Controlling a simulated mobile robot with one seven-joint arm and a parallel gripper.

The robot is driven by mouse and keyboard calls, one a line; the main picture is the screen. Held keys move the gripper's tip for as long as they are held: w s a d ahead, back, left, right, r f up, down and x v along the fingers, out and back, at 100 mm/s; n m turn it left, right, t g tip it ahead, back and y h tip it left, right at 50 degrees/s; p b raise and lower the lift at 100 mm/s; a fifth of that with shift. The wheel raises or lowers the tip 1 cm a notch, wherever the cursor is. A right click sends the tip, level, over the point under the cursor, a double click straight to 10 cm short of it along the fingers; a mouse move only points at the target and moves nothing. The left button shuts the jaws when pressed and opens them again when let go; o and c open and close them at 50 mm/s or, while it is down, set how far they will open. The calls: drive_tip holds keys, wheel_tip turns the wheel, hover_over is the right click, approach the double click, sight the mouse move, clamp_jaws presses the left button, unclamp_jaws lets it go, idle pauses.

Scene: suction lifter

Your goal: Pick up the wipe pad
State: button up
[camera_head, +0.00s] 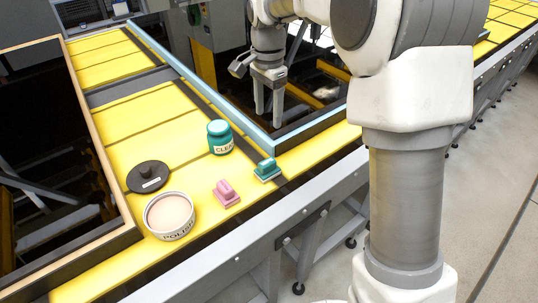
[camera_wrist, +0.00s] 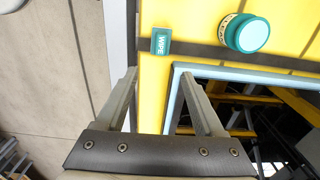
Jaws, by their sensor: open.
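The wipe pad (camera_head: 267,170) is a small teal block with a raised handle, lying on the yellow surface near its front edge in the head view. In the wrist view the wipe pad (camera_wrist: 160,42) shows the word WIPE and lies beyond the fingertips. My gripper (camera_head: 268,114) is open and empty, above and behind the pad, over the blue-edged frame. In the wrist view my gripper (camera_wrist: 156,72) has its two fingers apart, with the table edge showing between them. The pad is apart from the fingers and fully visible.
A pink handled pad (camera_head: 227,195) lies left of the teal one. A teal jar (camera_head: 220,138) stands behind it. An open tub marked POLISH (camera_head: 169,216) and a dark round lid (camera_head: 148,177) are farther left. The blue-edged frame (camera_head: 187,73) borders a dark opening.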

sight(267, 161)
wheel_tip(267, 161, down, 18)
drive_tip(key=shift+w+a+r+p, duration=0.1)
drive_tip(key=shift+a+r+p, duration=0.05)
drive_tip(key=shift+p, duration=0.4)
drive_tip(key=c, duration=1)
drive_tip(key=shift+r, duration=0.2)
drive_tip(key=shift+r, duration=0.25)
drive_tip(key=r, duration=0.3)
drive_tip(key=shift+d+r+b, duration=0.35)
drive_tip(key=shift+d+r, duration=0.05)
drive_tip(key=s+d+r+b, duration=0.1)
drive_tip(key=s+d+r, duration=0.4)
drive_tip(key=d, duration=0.4)
drive_tip(key=shift+s+d+r, duration=0.25)
drive_tip(key=shift+s+r, duration=0.05)
drive_tip(key=shift+r, duration=0.4)
